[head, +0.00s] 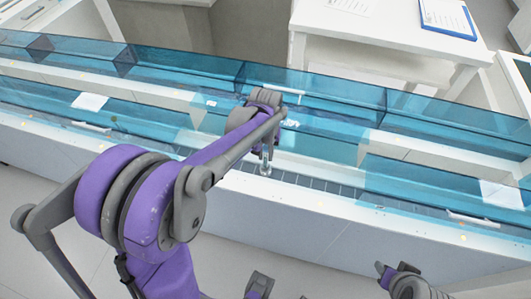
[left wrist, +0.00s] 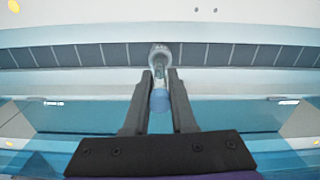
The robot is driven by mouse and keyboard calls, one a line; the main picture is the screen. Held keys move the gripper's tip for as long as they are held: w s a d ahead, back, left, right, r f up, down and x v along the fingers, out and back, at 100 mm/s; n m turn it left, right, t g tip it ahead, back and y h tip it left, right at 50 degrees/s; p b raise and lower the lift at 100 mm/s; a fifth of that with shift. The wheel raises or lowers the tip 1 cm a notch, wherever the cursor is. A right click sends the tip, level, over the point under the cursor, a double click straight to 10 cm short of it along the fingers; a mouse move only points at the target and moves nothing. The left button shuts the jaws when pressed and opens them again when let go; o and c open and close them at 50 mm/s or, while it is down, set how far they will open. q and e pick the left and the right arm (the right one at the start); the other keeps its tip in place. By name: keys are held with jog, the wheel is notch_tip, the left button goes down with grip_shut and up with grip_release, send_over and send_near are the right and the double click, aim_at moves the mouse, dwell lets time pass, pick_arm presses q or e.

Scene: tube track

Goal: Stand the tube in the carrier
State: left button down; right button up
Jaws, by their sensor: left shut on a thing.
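My left gripper (head: 267,153) reaches over the blue-walled track from the left. In the left wrist view its two dark fingers (left wrist: 160,97) are shut on a clear tube with a blue cap (left wrist: 159,101). The cap is nearest the camera and the tube's far end points at a small pale round carrier (left wrist: 160,50) on the dark track strip. In the head view the carrier (head: 266,170) is a small grey piece just below the fingers. I cannot tell how far the tube is inside it. Part of what seems to be my right gripper (head: 402,281) shows at the bottom right, its jaws unclear.
The dark segmented track strip (left wrist: 100,54) runs across the long white bench (head: 285,215). Transparent blue walls (head: 300,84) stand along it on the far side. A white table (head: 355,27) with a blue clipboard (head: 447,18) stands behind. The strip beside the carrier looks clear.

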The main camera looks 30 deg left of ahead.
pick_arm(q)
jog(key=shift+f, duration=0.45)
jog(key=shift+f+b, duration=0.45)
jog(key=shift+b, duration=0.15)
jog(key=c, duration=0.7)
grip_release()
jog(key=shift+o, duration=0.2)
jog(key=shift+r, duration=0.1)
notch_tip(320, 180, up, 11)
jog(key=shift+f+p, duration=0.15)
jog(key=shift+p, duration=0.45)
